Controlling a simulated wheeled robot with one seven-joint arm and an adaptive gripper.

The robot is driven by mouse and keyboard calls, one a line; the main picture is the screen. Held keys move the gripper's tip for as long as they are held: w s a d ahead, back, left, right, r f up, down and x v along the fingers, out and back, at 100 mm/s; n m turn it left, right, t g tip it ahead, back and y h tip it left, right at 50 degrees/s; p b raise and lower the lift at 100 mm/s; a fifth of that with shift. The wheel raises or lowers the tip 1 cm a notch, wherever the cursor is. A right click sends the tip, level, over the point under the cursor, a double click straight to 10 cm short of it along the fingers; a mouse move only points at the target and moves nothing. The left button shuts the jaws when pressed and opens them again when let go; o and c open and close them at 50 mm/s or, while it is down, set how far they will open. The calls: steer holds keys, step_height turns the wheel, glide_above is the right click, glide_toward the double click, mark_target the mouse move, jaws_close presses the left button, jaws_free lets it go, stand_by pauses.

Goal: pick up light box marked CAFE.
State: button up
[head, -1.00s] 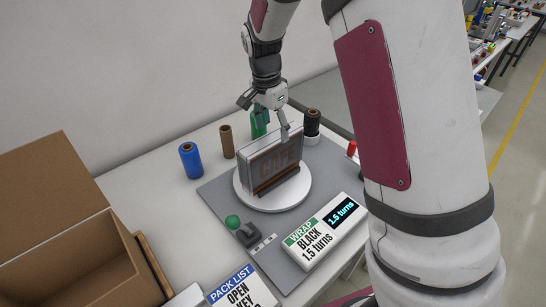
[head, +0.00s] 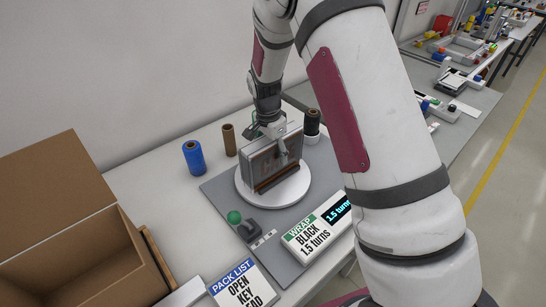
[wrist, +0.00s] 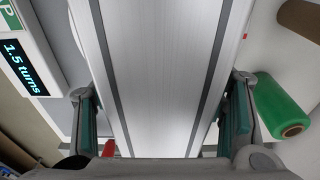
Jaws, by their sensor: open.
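The light box (head: 262,171) stands upright on a round white turntable (head: 300,190). It has a silver frame and a dark brownish face with faint lettering, partly hidden by a finger of my gripper. My gripper (head: 273,143) points down over the top of the box, its open fingers astride it, one in front of the face and the other mostly hidden behind. In the wrist view, the box's silver edge (wrist: 155,60) with dark side strips runs between the two separated green-padded fingers (wrist: 160,122). A gap shows beside the finger pads there.
Blue (head: 192,158), brown (head: 229,139) and black (head: 312,125) rolls stand around the turntable; a green roll (wrist: 283,108) is close to one finger. A wrap sign (head: 318,228), green knob (head: 234,217) and pack list sign (head: 243,288) are in front. An open carton (head: 75,270) is at left.

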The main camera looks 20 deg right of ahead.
steer(key=shift+c, duration=0.2)
jaws_close()
steer(key=shift+r, duration=0.2)
